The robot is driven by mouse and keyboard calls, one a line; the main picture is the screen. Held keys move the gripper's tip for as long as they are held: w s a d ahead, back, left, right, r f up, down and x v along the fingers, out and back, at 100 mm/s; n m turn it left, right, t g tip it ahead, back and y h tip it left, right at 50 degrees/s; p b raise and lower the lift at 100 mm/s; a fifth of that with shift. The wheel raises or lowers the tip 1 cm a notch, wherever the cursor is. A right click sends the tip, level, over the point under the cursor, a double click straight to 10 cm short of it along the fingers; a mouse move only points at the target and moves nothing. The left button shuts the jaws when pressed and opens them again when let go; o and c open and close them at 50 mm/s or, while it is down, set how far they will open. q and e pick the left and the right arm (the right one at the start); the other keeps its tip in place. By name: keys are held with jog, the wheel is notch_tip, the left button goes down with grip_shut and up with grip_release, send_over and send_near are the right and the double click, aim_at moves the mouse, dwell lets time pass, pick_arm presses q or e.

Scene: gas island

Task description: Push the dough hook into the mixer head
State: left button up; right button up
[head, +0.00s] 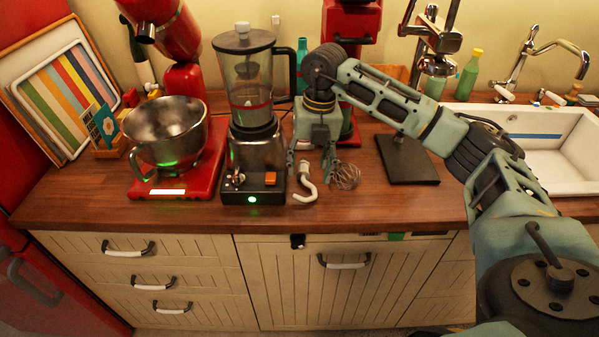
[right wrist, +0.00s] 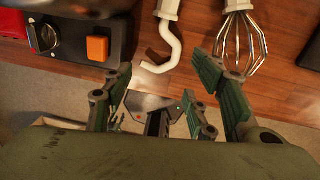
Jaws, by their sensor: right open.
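The white dough hook (head: 306,187) lies on the wooden counter near its front edge, right of the blender; the right wrist view shows its curved end (right wrist: 172,55). My right gripper (head: 311,166) is open and empty, pointing down just above the hook. In the right wrist view its green-padded fingers (right wrist: 162,85) are spread apart, and the hook lies beyond the gap between them. The red mixer head (head: 165,28) is tilted up at the back left. The steel bowl (head: 165,135) sits on the red mixer base (head: 205,175). My left gripper is out of view.
A blender (head: 250,90) on a black base stands between mixer and hook. A wire whisk (head: 345,176) lies close right of the hook, also in the right wrist view (right wrist: 240,45). A dark stand (head: 408,165) and sink (head: 540,150) are further right.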

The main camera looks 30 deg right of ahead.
aim_at(309, 195)
jog(key=f, duration=0.1)
jog(key=w+f, duration=0.1)
jog(key=shift+d+f+p, duration=0.3)
jog(key=shift+f+p, duration=0.05)
jog(key=shift+p, duration=0.05)
jog(key=shift+s+f+p, duration=0.6)
jog(key=shift+f+p, duration=0.05)
jog(key=shift+f, duration=0.1)
notch_tip(309, 195, down, 3)
jog(key=shift+w+r+p, duration=0.15)
jog(key=shift+p, duration=0.2)
jog(key=shift+w+f, duration=0.15)
jog(key=shift+f, duration=0.3)
jog(key=shift+c, duration=1.2)
grip_shut()
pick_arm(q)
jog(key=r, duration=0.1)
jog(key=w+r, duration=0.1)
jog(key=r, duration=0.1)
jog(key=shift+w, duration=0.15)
